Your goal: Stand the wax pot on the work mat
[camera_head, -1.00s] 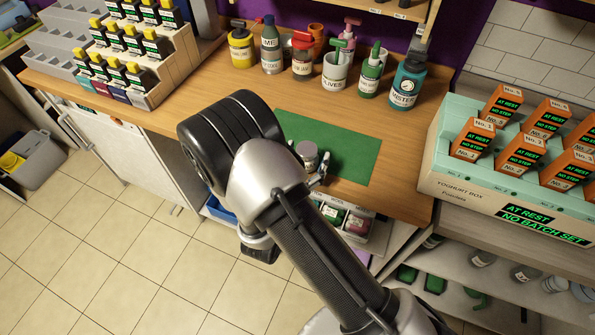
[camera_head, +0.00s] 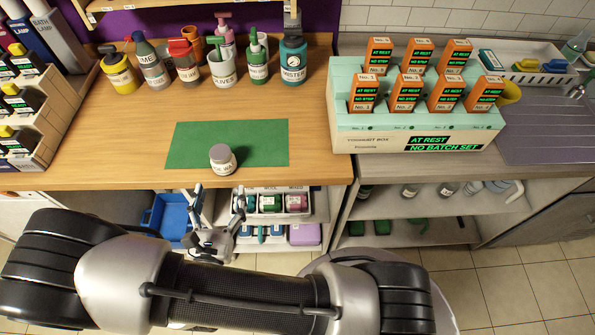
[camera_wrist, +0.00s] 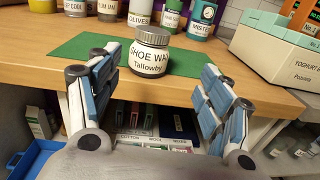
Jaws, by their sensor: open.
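The wax pot (camera_head: 222,161) is a small white jar with a grey lid, standing upright at the front edge of the green work mat (camera_head: 255,140). Its base seems to reach the mat's front edge; I cannot tell if it overhangs slightly. In the wrist view the pot (camera_wrist: 148,57) shows its "SHOE WAX Tallowby" label, with the mat (camera_wrist: 85,50) around and behind it. My gripper (camera_head: 218,196) is open and empty, in front of the table edge and apart from the pot. In the wrist view its fingers (camera_wrist: 158,75) are spread, with the pot beyond them.
Several bottles and pots, including the olives pot (camera_head: 222,66), stand along the back of the wooden worktop (camera_head: 310,130). A teal-topped box (camera_head: 345,135) with orange timers stands right. Black-and-yellow items fill a stepped rack at left. Bins sit on a shelf below.

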